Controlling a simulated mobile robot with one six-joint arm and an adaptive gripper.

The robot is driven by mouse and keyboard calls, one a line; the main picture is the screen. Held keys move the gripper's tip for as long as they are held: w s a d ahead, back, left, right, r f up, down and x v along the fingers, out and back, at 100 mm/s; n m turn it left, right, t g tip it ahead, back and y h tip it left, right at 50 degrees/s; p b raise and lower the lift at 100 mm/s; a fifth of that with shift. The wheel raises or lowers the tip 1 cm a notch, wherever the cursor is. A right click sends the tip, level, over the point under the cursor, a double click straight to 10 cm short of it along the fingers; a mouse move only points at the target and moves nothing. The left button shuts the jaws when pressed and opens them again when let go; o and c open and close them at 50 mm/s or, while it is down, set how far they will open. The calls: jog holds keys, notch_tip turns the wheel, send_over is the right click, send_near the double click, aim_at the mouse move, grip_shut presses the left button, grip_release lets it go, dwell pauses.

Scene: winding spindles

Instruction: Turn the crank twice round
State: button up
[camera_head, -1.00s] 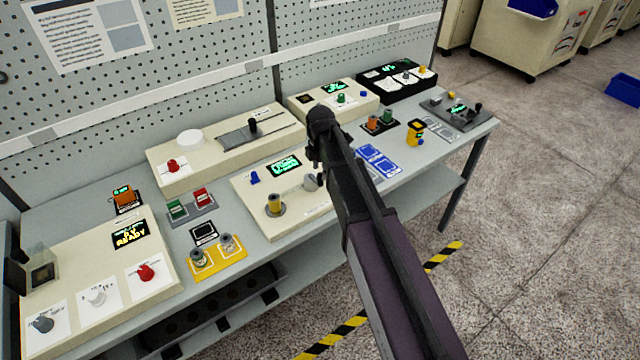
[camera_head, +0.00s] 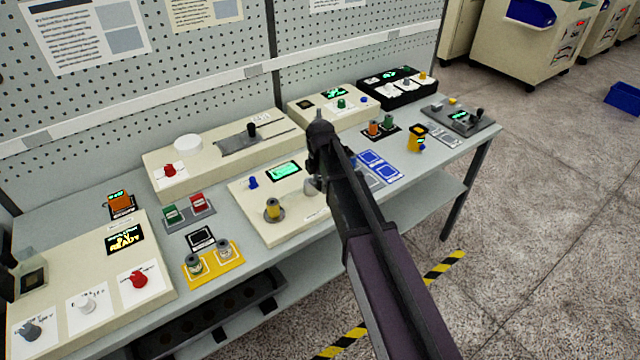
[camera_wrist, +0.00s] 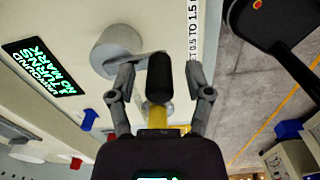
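The crank has a grey round hub (camera_wrist: 117,48) and a black upright knob (camera_wrist: 158,78), seen in the wrist view on the edge of a cream winding unit (camera_head: 290,233). My gripper (camera_wrist: 162,88) has its two fingers spread, one on each side of the black knob, with gaps visible. In the head view my gripper (camera_head: 318,160) hides most of the crank; only a bit of the grey hub (camera_head: 310,186) shows. The unit's lit green display (camera_wrist: 45,68) reads in part "TURNS" and "NO MARK". A yellow spool (camera_head: 273,209) stands on the unit's left part.
A yellow tray (camera_head: 214,263) with two spools is left of the unit. Blue marked pads (camera_head: 378,165) and a yellow-and-black piece (camera_head: 416,140) are to the right. A longer cream unit (camera_head: 215,160) stands behind. Open floor (camera_head: 540,200) lies in front of the bench.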

grip_shut()
